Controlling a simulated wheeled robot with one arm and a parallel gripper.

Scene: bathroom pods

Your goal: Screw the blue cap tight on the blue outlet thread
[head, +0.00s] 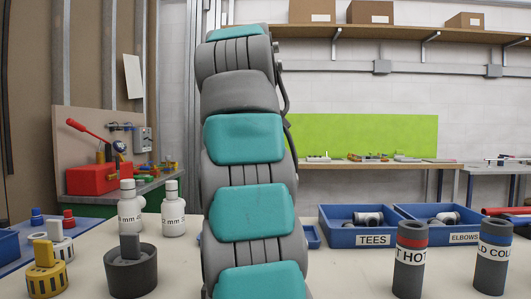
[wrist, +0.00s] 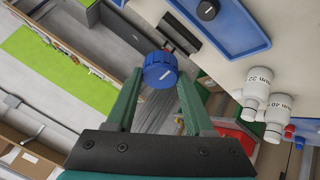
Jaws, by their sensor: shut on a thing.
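In the wrist view my gripper (wrist: 160,80) is shut on a blue ribbed cap (wrist: 161,71), held between the tips of its two green fingers. The cap shows a light line on its face. Its far side is hidden, so I cannot tell whether it touches a thread. I cannot make out a blue outlet thread in either view. In the head view my arm fills the middle and hides what lies behind it, and the gripper does not show. Another small blue part (head: 37,216) stands at the left on a blue mat.
White bottles (head: 130,208), a dark round holder (head: 131,268) and a yellow fitting (head: 46,272) stand at left. Bins marked TEES (head: 373,239) and ELBOWS (head: 463,237) and two dark pipe pieces (head: 409,260) stand at right. The table between is partly hidden by my arm.

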